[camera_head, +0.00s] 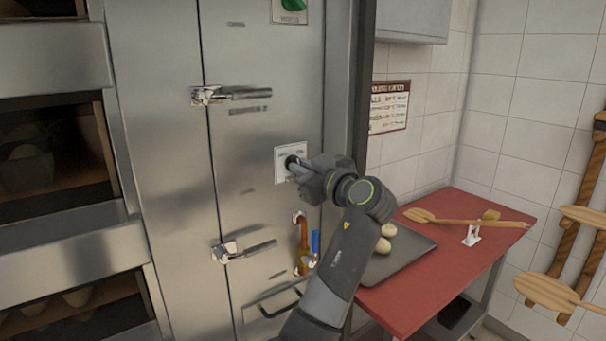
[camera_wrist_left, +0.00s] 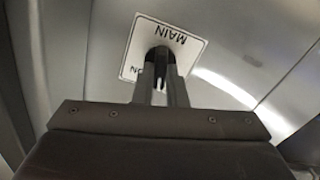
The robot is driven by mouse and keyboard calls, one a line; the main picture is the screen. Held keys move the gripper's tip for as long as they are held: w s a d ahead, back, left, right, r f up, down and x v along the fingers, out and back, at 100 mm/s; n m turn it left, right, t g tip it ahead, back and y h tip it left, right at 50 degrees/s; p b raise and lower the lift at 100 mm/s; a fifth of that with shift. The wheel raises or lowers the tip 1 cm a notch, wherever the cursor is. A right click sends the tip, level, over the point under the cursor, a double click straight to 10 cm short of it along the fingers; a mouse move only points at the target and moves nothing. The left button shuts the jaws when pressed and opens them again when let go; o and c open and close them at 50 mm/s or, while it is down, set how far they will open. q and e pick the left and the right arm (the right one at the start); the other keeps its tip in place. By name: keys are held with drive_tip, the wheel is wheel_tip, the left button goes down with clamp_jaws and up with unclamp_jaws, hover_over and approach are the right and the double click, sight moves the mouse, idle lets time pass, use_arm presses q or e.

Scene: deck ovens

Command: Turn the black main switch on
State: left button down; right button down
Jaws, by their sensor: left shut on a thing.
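The black main switch (camera_wrist_left: 154,54) sits on a white plate (camera_head: 281,168) on the steel cabinet front. In the left wrist view the plate shows upside down, with "MAIN" and part of "ON" readable. My left gripper (camera_head: 296,165) is at the plate, its fingers shut on the switch knob. In the left wrist view the two fingers (camera_wrist_left: 161,82) are close together and cover much of the knob, so its turned position cannot be told. My right gripper is in neither view.
A green switch (camera_head: 293,5) is higher on the cabinet. Door latches (camera_head: 230,95) stick out left of the plate. Oven decks are at far left. A red-topped table (camera_head: 480,214) at right holds a dark tray (camera_head: 405,252) with dough pieces and a wooden peel (camera_head: 465,220).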

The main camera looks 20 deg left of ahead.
use_arm(q)
drive_tip(key=shift+w+d+m+p, duration=0.1)
drive_tip(key=shift+m+p, duration=0.4)
drive_tip(key=shift+m, duration=5.5)
drive_tip(key=c, duration=1.5)
unclamp_jaws()
drive_tip(key=shift+o, duration=0.2)
drive_tip(key=shift+d, duration=0.1)
